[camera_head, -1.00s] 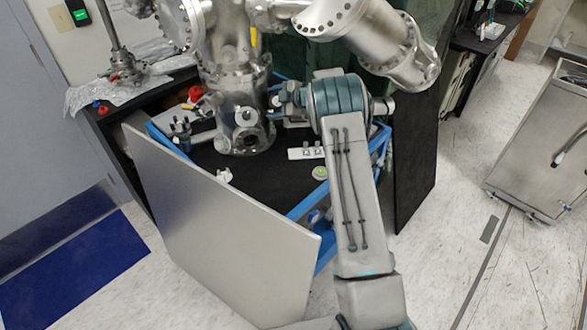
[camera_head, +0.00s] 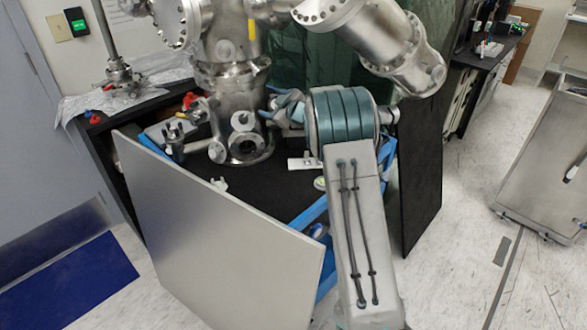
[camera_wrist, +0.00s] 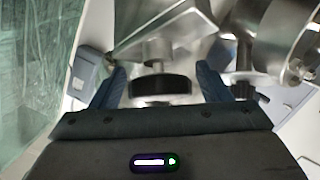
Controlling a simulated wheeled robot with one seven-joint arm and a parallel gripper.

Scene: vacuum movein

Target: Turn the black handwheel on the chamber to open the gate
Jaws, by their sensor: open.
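The black handwheel (camera_wrist: 160,85) shows in the wrist view as a dark, ribbed disc seen edge-on, on a short metal stem. My gripper (camera_wrist: 162,84) is open, with one blue finger on each side of the wheel and gaps between fingers and wheel. Whether the fingertips reach past the wheel I cannot tell. In the head view my gripper (camera_head: 270,112) is at the right of the steel chamber (camera_head: 228,100), partly hidden by my own wrist. The handwheel is not clearly visible in the head view.
The chamber stands on a black-topped blue frame (camera_head: 318,212). A large grey panel (camera_head: 215,235) leans at its front left. Steel tubes (camera_head: 375,40) overhang my arm. A dark panel (camera_head: 422,165) stands at right. In the wrist view, metal flanges (camera_wrist: 285,50) crowd the upper right.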

